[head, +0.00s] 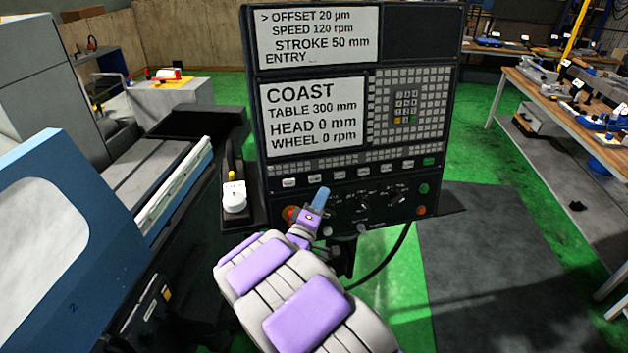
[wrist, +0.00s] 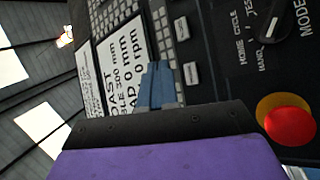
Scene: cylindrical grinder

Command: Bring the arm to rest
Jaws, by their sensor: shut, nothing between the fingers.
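My arm (head: 290,290), grey with purple pads, reaches from the bottom of the head view up to the control panel (head: 440,60). My gripper (head: 321,196) has blue fingertips and is shut with nothing between them. It is in front of the lower part of the panel, near the row of white buttons; I cannot tell whether it touches the panel. In the wrist view the blue fingers (wrist: 155,85) point toward the panel's white screen (wrist: 112,60). The upper screen reads OFFSET 20 µm, SPEED 120 rpm, STROKE 50 mm; the lower reads COAST, TABLE 300 mm, HEAD 0 mm, WHEEL 0 rpm.
A red button (wrist: 290,125) with a yellow ring is close beside my gripper. The grinder's blue cover (head: 60,240) stands at the left. A workbench (head: 580,130) with tools is at the right. Green floor (head: 470,150) is open between panel and bench.

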